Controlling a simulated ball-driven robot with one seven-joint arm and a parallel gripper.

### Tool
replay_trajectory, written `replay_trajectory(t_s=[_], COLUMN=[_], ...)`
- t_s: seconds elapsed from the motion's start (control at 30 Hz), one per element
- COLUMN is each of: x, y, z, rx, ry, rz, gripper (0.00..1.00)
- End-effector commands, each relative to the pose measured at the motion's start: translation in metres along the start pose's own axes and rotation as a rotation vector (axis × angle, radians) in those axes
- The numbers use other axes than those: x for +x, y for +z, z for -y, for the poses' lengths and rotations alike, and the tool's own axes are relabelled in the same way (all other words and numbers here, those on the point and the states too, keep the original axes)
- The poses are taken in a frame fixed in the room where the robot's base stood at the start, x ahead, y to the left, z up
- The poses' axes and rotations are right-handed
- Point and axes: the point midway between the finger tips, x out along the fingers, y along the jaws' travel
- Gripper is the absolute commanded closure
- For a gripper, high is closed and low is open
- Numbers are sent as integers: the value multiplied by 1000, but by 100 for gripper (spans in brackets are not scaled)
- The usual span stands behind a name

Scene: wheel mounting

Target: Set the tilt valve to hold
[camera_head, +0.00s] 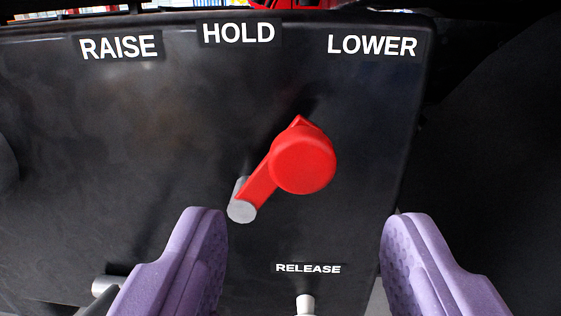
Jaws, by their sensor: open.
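The tilt valve is a red lever (262,182) on a black panel (120,160). It has a round red disc at its upper right, with a small pointed red tip above it. Its arm slants down and left to a grey cylindrical end (242,210). The tip lies below the gap between the HOLD label (238,33) and the LOWER label (372,46); which setting it marks is unclear. The RAISE label (118,47) is at the upper left. My gripper (305,228) is open and empty, its purple fingers below the lever on either side, apart from it.
A RELEASE label (308,268) sits low on the panel, above a whitish knob (305,304) between my fingers. A grey cylinder (105,285) sticks out at the lower left. The panel's right edge borders a dark area.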

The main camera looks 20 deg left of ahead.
Motion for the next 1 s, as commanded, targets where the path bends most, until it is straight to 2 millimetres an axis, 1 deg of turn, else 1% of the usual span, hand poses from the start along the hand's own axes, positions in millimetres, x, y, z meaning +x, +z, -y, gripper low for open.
replay_trajectory(t_s=[0.3,0.4,0.53,0.77,0.87,0.9,0.97,1.0], x=[52,65,73,74,74,74,74,74], y=[3,2,1,0,0,0,0,0], z=[1,1,0,0,0,0,0,0], rx=[-2,-2,0,0,0,0,0,0], ry=[-3,-2,0,1,0,1,1,2], rz=[-1,0,-1,0,0,0,0,0], gripper=[44,44,44,44,65,74,88,97])
